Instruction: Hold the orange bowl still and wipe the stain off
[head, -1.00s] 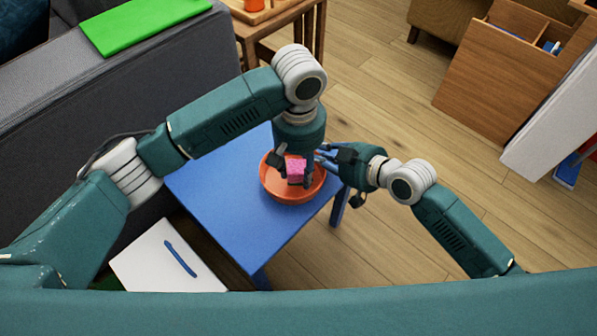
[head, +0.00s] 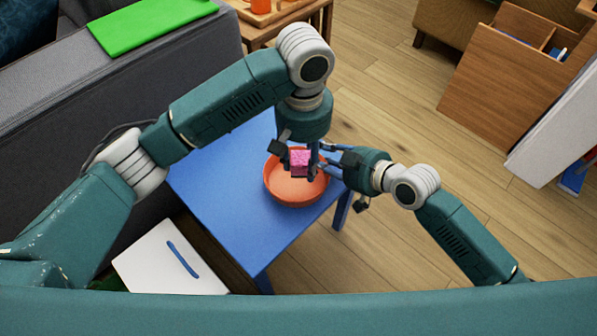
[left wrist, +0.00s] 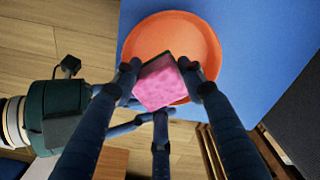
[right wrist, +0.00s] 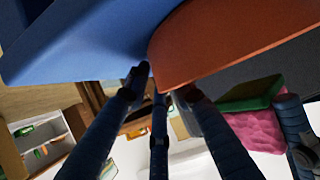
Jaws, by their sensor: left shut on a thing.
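The orange bowl (head: 296,194) stands upright on the blue table near its right edge. It also shows in the left wrist view (left wrist: 150,38) and, close up, in the right wrist view (right wrist: 230,45). My left gripper (head: 299,164) is shut on a pink sponge (head: 300,158) with a green side (right wrist: 252,97), held above the bowl's rim. My right gripper (right wrist: 161,86) is at the bowl's far right rim, its fingertips close to the wall; whether they clamp it is unclear. I see no stain; the sponge and fingers hide part of the bowl's inside.
The blue table (head: 235,215) is bare left of the bowl. A grey sofa (head: 60,130) with a green cloth (head: 150,25) borders it on the left. A white box-like piece (head: 160,265) stands in front.

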